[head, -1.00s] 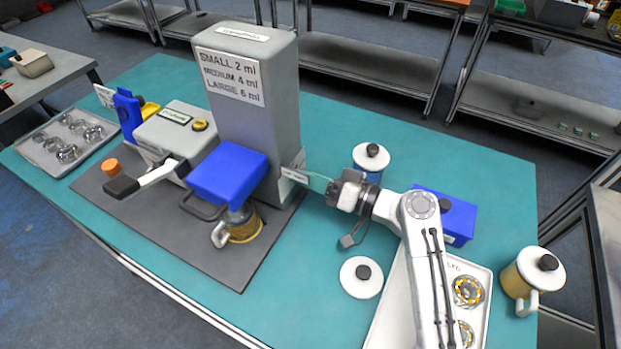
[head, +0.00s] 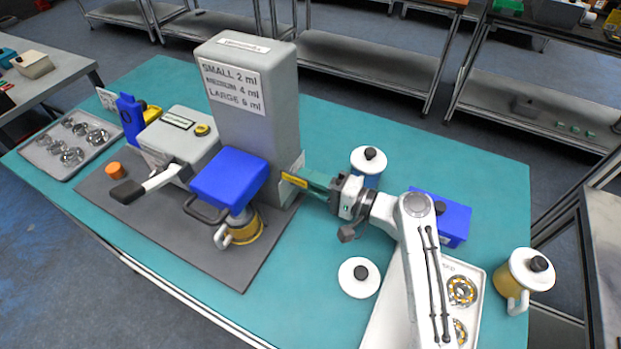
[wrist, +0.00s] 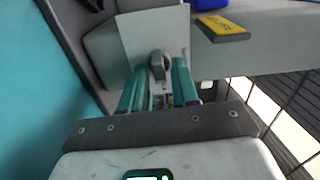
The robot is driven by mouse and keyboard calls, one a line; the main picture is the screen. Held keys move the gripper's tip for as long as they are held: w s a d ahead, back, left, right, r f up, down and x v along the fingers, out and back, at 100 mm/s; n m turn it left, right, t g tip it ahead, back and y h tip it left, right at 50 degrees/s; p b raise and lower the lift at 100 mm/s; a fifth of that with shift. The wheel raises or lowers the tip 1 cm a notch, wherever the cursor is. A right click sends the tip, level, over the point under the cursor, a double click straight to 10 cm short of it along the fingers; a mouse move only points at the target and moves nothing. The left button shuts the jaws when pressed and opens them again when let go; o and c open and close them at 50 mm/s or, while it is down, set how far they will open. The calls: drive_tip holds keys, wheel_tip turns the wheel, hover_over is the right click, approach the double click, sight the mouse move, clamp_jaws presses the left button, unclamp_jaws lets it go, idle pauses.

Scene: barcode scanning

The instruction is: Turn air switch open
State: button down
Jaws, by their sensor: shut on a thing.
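The air switch (wrist: 158,66), a small grey knob on a pale plate, shows in the wrist view between the two teal fingers of my gripper (wrist: 158,82). The fingers are closed about it. In the head view my gripper (head: 312,184) reaches left to the lower right side of the tall grey machine (head: 232,130). The switch itself is hidden there behind the fingers and a yellow label (head: 294,180). I cannot read the switch's exact angle.
Lidded mugs (head: 367,163) (head: 526,270), a white lid (head: 359,278), a blue bin (head: 452,215) and a part tray (head: 375,325) surround my arm. The teal front middle is clear.

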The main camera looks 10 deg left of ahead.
drive_tip(key=shift+d+m, duration=0.1)
drive_tip(key=shift+m, duration=0.3)
drive_tip(key=c, duration=1.2)
unclamp_jaws()
drive_tip(key=shift+o, duration=0.2)
drive_tip(key=b+v, duration=0.2)
drive_tip(key=v, duration=0.8)
drive_tip(key=shift+s+d, duration=0.1)
drive_tip(key=shift+d, duration=0.3)
